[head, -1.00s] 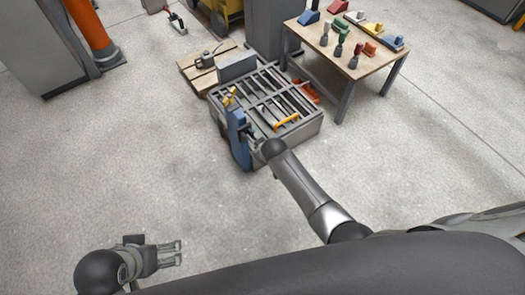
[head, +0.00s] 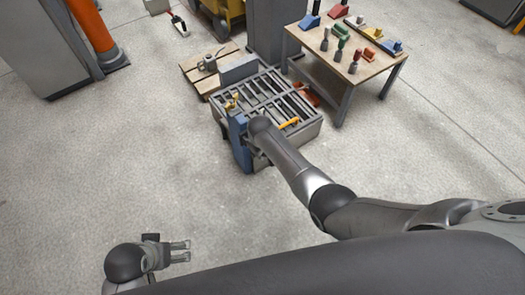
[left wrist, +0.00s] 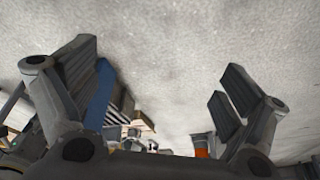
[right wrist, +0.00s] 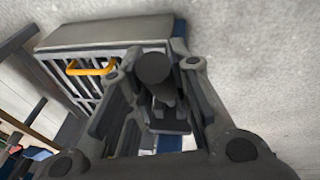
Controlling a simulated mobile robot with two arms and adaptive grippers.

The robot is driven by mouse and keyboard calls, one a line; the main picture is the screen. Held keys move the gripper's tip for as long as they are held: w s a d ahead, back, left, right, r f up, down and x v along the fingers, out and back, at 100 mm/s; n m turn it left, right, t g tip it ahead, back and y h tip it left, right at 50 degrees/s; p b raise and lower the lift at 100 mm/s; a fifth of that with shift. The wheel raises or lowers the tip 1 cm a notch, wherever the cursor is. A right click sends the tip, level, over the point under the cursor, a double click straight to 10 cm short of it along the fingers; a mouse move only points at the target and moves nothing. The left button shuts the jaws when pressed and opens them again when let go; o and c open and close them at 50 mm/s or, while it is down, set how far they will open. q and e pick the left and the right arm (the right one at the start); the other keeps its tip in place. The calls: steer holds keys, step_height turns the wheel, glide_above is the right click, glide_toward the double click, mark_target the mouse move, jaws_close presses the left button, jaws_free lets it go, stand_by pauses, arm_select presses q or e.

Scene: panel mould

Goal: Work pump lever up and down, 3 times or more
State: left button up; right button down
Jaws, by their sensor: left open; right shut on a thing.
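The blue pump unit (head: 240,150) stands at the near left corner of the grey slatted mould (head: 312,130). My right gripper (right wrist: 158,108) is shut on the dark pump lever (right wrist: 153,70), whose round end shows between the fingers in the right wrist view. In the head view my right forearm hides the lever and that gripper. My left gripper (head: 182,251) is open and empty, low over bare floor at the lower left. Its spread fingers (left wrist: 160,95) also show in the left wrist view with nothing between them.
An orange handle (head: 288,123) lies on the mould's slats. A wooden pallet (head: 192,74) is behind the mould, and a table (head: 318,52) with coloured tools stands at the right. The floor at left and front is clear.

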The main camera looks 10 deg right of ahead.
arm_select(q)
steer(key=shift+f, duration=0.45)
arm_select(e)
steer(key=shift+w+a+r+g, duration=0.1)
steer(key=shift+w+r+g, duration=0.15)
steer(key=shift+r+g, duration=0.15)
steer(key=c, duration=1.3)
jaws_free()
arm_select(q)
steer(key=shift+w, duration=0.1)
arm_select(e)
steer(key=shift+r, duration=0.15)
step_height(320, 180, up, 12)
steer(key=s+a, duration=0.1)
steer(key=s, duration=0.1)
steer(key=shift+a+f, duration=0.15)
steer(key=shift+f, duration=0.1)
